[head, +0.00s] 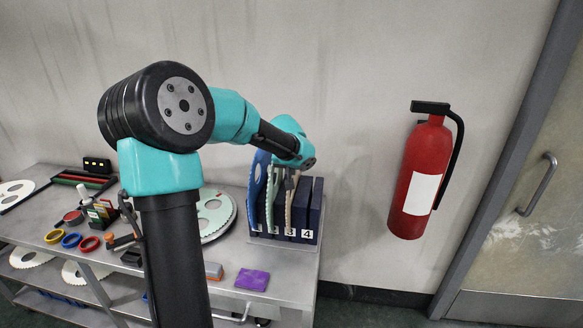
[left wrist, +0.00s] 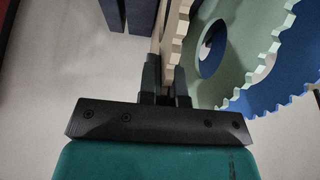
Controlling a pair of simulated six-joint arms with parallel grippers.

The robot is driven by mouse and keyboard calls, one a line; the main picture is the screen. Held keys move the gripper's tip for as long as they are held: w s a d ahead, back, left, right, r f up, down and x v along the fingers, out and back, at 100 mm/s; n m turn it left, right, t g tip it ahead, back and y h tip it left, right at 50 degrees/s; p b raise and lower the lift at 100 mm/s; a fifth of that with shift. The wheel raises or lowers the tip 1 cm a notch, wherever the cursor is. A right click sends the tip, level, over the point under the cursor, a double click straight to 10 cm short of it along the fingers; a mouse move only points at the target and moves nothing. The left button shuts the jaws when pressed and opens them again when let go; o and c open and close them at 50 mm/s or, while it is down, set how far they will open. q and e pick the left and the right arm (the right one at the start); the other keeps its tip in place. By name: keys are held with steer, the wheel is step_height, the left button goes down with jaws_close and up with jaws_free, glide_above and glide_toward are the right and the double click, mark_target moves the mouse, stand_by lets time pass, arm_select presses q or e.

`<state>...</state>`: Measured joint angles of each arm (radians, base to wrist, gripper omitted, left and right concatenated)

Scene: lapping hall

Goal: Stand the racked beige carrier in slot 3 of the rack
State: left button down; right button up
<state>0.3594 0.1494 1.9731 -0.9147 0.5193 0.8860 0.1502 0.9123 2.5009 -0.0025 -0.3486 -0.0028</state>
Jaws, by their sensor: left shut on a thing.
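The dark blue rack (head: 306,216) stands at the right end of the steel bench, with numbers on its front; 3 and 4 read clearly. The beige carrier (head: 290,203) is upright at the rack, its lower part in line with the number 3; I cannot tell whether it rests on the bottom. My left gripper (head: 284,178) is shut on its upper edge. The left wrist view shows the beige carrier (left wrist: 171,47) between the fingers (left wrist: 165,88). A green carrier (head: 271,197) and a blue carrier (head: 257,181) stand to its left. My right gripper is out of view.
A large pale toothed disc (head: 215,222) lies left of the rack. A purple block (head: 252,280) lies in front. Colored rings (head: 72,240) and small tools crowd the bench's left. A red fire extinguisher (head: 420,180) hangs on the wall at right.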

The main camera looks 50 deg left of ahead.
arm_select(q)
steer(key=shift+f, duration=0.3)
steer(key=c, duration=1.2)
jaws_free()
steer(key=v, duration=1.7)
steer(key=shift+s+r, duration=0.15)
steer(key=shift+r, duration=0.05)
steer(key=shift+f, duration=0.1)
